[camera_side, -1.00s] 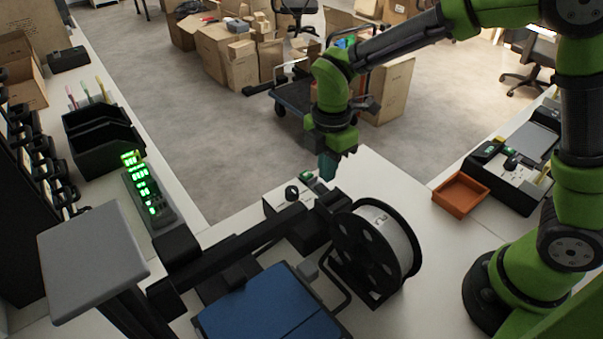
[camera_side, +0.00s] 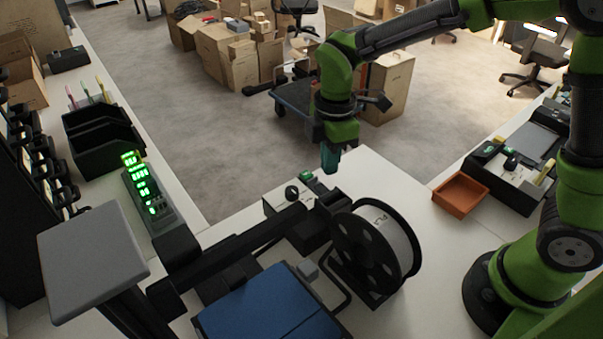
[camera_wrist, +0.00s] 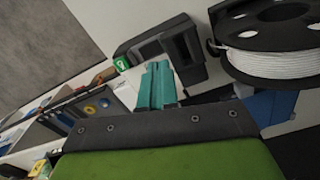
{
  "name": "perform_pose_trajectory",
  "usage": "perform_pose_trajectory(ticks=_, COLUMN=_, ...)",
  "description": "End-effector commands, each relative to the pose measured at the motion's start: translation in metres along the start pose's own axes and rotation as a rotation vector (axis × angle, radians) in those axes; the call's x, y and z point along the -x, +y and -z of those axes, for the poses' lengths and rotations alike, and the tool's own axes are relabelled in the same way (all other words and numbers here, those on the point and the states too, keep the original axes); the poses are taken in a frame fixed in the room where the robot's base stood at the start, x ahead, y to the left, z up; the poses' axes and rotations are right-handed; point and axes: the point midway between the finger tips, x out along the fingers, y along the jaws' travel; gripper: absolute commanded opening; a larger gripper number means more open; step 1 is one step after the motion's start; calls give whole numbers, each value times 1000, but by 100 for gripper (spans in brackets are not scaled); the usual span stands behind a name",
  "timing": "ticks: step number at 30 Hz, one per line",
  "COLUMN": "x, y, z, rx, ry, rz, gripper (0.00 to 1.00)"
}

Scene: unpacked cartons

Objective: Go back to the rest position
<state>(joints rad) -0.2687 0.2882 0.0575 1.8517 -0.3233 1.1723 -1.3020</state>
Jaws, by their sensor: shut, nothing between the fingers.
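My gripper (camera_side: 330,158) hangs at the end of my green arm, in the air above the far edge of the white table, pointing down. Its teal fingers are shut with nothing between them; they also show close together in the wrist view (camera_wrist: 157,87). The filament spool (camera_side: 378,247), white with a black frame, stands to the right of and below the gripper. It shows at the top right of the wrist view (camera_wrist: 275,62). The gripper looks apart from everything on the table.
A printer-like machine with a blue plate (camera_side: 268,310) stands beside the spool. An orange tray (camera_side: 460,194) lies on the right. Black bins (camera_side: 102,138) and a green-lit display (camera_side: 147,185) line the left bench. Cartons (camera_side: 228,55) stand on the floor behind.

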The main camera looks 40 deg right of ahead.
Motion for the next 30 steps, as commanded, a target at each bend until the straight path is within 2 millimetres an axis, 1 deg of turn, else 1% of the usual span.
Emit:
perform_pose_trajectory(ticks=2, x=6, y=-9, z=-7, rx=-180, ry=26, rz=-11, gripper=0)
perform_pose_trajectory(ticks=5, x=21, y=-21, z=-22, rx=-453, ry=83, rz=-36, gripper=0)
perform_pose_trajectory(ticks=9, x=49, y=-43, z=-49, rx=-870, ry=211, rz=-72, gripper=0)
perform_pose_trajectory(ticks=12, x=67, y=-60, z=-69, rx=-1140, ry=320, rz=-85, gripper=0)
perform_pose_trajectory(ticks=15, x=81, y=-77, z=-87, rx=-1364, ry=438, rz=-91, gripper=0)
perform_pose_trajectory(ticks=18, x=90, y=-91, z=-102, rx=-1514, ry=545, rz=-97, gripper=0)
perform_pose_trajectory(ticks=21, x=98, y=-102, z=-112, rx=-1579, ry=627, rz=-113, gripper=0)
perform_pose_trajectory(ticks=24, x=106, y=-107, z=-119, rx=-1590, ry=676, rz=-137, gripper=0)
perform_pose_trajectory(ticks=27, x=112, y=-108, z=-122, rx=-1592, ry=706, rz=-156, gripper=0)
perform_pose_trajectory(ticks=30, x=114, y=-107, z=-123, rx=-1595, ry=712, rz=-162, gripper=0)
